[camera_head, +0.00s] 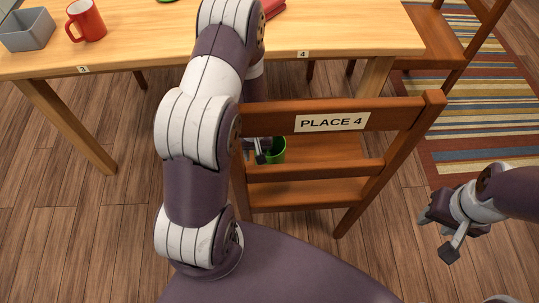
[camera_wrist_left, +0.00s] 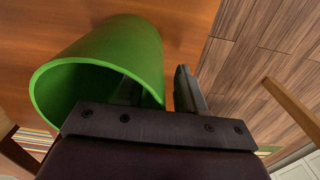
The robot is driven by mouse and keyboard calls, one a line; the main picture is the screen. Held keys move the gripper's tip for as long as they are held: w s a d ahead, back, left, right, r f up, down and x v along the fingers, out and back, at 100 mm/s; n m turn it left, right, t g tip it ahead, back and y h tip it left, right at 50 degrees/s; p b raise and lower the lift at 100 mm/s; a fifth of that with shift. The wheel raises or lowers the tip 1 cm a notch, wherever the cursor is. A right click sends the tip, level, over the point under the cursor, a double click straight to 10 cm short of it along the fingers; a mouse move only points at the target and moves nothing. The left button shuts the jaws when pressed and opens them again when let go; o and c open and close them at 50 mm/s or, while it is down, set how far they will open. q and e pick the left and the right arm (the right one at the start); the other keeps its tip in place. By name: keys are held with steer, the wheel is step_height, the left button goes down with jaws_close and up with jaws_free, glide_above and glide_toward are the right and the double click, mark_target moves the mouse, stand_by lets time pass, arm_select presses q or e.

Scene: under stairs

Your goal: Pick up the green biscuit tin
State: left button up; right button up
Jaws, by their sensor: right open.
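The green biscuit tin (camera_head: 278,151) is on the seat of the wooden chair marked PLACE 4, behind its back slats and partly hidden. In the left wrist view the open-topped tin (camera_wrist_left: 150,50) shows large, its mouth towards the camera. My left gripper (camera_wrist_left: 158,92) is open across the tin's wall: one finger is inside the mouth, the other is outside with a visible gap to the wall. In the head view my left gripper (camera_head: 262,151) is mostly hidden by the chair back. My right gripper (camera_head: 442,222) is open and empty over the floor at the right.
The PLACE 4 chair's top rail (camera_head: 395,115) and slats stand close to my left arm. Behind it is a wooden table (camera_head: 150,40) with a grey box (camera_head: 26,30) and a red mug (camera_head: 87,22). Another chair (camera_head: 430,40) and a striped rug (camera_head: 470,130) are at the right.

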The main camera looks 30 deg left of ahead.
arm_select(q)
jaws_close()
step_height(320, 180, up, 10)
steer(key=p, duration=0.3)
steer(key=shift+w+f, duration=0.1)
steer(key=shift+f, duration=0.15)
steer(key=shift+r, duration=0.3)
stand_by(1.2)
